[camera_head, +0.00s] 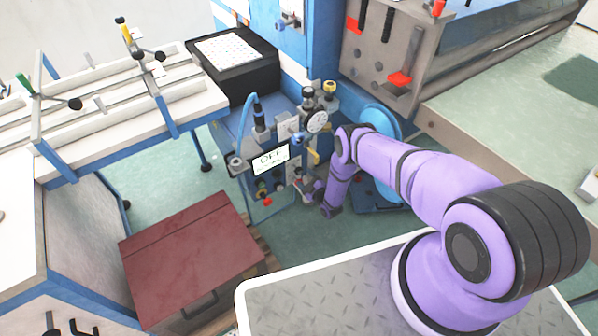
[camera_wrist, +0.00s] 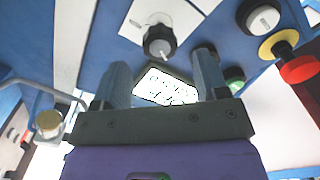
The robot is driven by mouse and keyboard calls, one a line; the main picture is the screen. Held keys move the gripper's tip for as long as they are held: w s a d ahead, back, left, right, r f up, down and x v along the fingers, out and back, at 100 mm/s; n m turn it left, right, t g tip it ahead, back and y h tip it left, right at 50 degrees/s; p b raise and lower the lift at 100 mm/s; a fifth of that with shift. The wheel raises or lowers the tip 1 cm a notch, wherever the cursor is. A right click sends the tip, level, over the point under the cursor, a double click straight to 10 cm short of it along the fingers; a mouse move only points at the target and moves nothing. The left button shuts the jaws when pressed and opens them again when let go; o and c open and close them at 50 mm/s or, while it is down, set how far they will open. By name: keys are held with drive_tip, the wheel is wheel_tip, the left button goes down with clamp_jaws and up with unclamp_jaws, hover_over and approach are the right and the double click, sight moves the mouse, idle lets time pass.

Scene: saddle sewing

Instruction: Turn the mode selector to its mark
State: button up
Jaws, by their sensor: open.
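My gripper (camera_wrist: 161,64) is open and empty in the wrist view, its two grey fingers apart. A black round knob (camera_wrist: 159,42) on a white plate sits just beyond the fingertips, roughly centred between them; it looks like the mode selector. I cannot make out its pointer or the mark. The selector is not clearly seen there.
A metal rod with a brass end (camera_wrist: 48,122) is at left. A dark red-topped box (camera_head: 190,255) stands before the machine.

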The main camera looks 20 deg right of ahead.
sight(300, 172)
drive_tip(key=shift+x, duration=2.55)
drive_tip(key=c, duration=0.9)
